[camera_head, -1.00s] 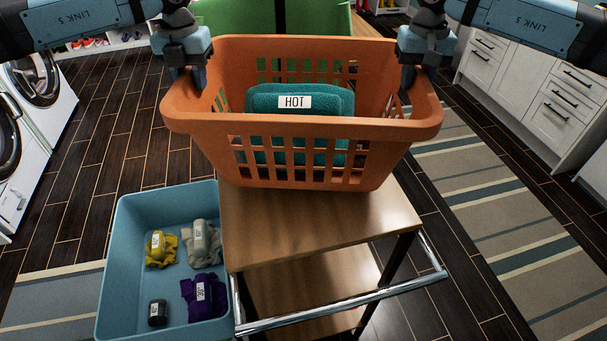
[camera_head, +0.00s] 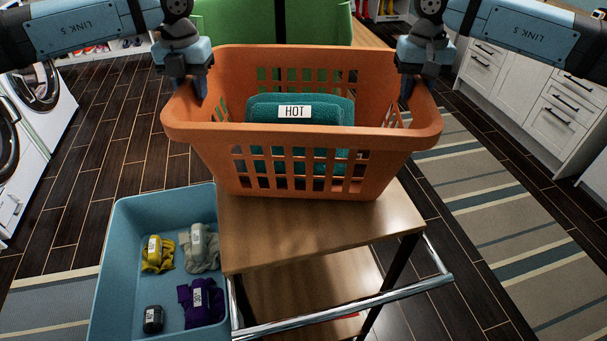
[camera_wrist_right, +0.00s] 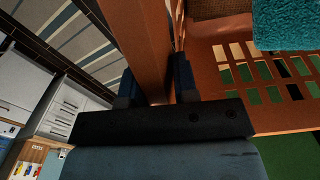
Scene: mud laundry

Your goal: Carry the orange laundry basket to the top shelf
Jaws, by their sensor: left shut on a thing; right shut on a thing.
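The orange laundry basket (camera_head: 300,185) is upright at the top of a wooden cart; I cannot tell whether its bottom touches the wood. A folded teal towel with a "HOT" label (camera_head: 294,112) lies inside it. My left gripper (camera_head: 201,88) is shut on the basket's left rim. My right gripper (camera_head: 406,88) is shut on its right rim. In the right wrist view the fingers (camera_wrist_right: 157,88) straddle the orange rim (camera_wrist_right: 140,35), with the slotted wall beside them. No top shelf can be made out for certain.
The wooden cart (camera_head: 320,235) has a metal handle (camera_head: 350,308) at its near side. A blue bin (camera_head: 125,270) with several labelled cloth items stands at its left. Washers (camera_head: 40,95) line the left, white drawers (camera_head: 560,105) the right. A green object (camera_head: 270,22) stands behind the basket.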

